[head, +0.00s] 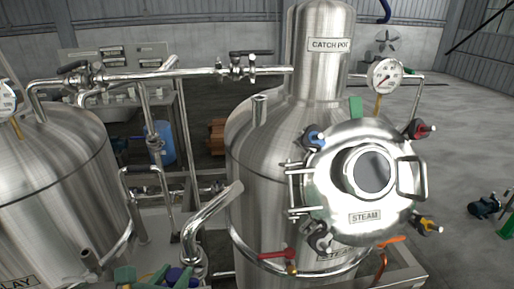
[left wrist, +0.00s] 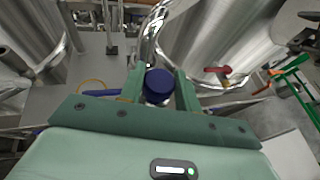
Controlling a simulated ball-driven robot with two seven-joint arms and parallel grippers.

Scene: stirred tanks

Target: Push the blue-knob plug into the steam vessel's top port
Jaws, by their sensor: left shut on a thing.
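The steam vessel (head: 255,190) stands right of centre in the head view, with a round hatch (head: 395,208) labelled STEAM on its front. A short upright metal stub (head: 260,110) rises from the left of its shoulder and looks like the top port; its opening is too small to see into. The blue-knob plug (head: 181,277) is at the bottom edge, below and left of the stub and well apart from it. My left gripper (head: 163,279) is shut on it. In the left wrist view the dark blue knob (left wrist: 158,82) sits between both green fingers (left wrist: 160,90). The plug's lower part is hidden. My right gripper is not in view.
A bent steel pipe (head: 208,215) rises close beside the held plug. A red-handled valve (head: 276,254) is on the vessel's lower front. Another tank (head: 60,170) stands at left. A horizontal pipe with valves (head: 180,73) crosses behind. The catch pot (head: 322,60) and a gauge (head: 385,75) stand above the vessel.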

